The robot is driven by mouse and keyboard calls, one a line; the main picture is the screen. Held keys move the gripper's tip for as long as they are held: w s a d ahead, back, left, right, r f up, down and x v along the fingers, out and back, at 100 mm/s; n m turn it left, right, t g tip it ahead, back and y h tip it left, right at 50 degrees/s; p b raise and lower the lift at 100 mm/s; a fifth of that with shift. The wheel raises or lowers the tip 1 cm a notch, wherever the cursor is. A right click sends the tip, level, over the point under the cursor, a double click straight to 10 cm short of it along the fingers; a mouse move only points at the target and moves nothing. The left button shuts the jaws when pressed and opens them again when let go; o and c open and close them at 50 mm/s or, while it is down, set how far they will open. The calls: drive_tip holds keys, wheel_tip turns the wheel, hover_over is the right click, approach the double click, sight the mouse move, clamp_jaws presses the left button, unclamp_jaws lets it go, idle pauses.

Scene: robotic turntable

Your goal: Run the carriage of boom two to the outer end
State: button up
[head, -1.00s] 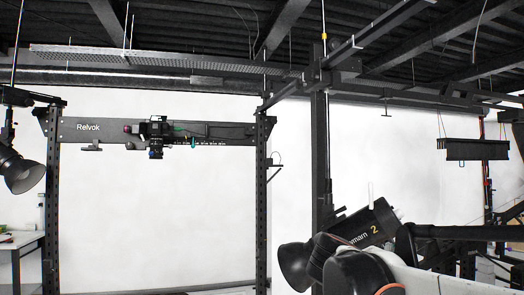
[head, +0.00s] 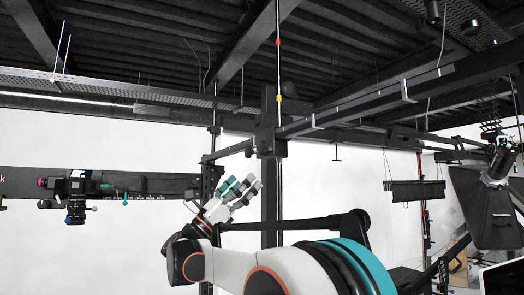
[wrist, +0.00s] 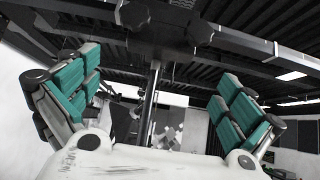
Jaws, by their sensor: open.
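A long dark boom (head: 400,92) runs overhead from the middle toward the upper right in the head view. A dark carriage-like block (head: 268,138) sits at its near-left end, by an upright post. I cannot read a boom number on it. My gripper (head: 240,187) is raised below and left of this block, with its teal-padded fingers apart. In the wrist view, my gripper (wrist: 160,78) is open and empty. A dark block with knobs (wrist: 165,25) is above the fingers, and a vertical rod (wrist: 150,105) stands between them, beyond the palm. No contact is evident.
A camera (head: 75,195) hangs from a dark rail at left. A large lamp (head: 487,205) hangs at right. A ribbed dark panel (head: 415,191) hangs between. A thin rod with coloured bands (head: 278,60) rises above the block. Ceiling beams crowd the top.

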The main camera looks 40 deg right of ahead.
sight(267, 157)
drive_tip(key=p+x, duration=0.3)
drive_tip(key=x, duration=0.9)
drive_tip(key=shift+d, duration=0.1)
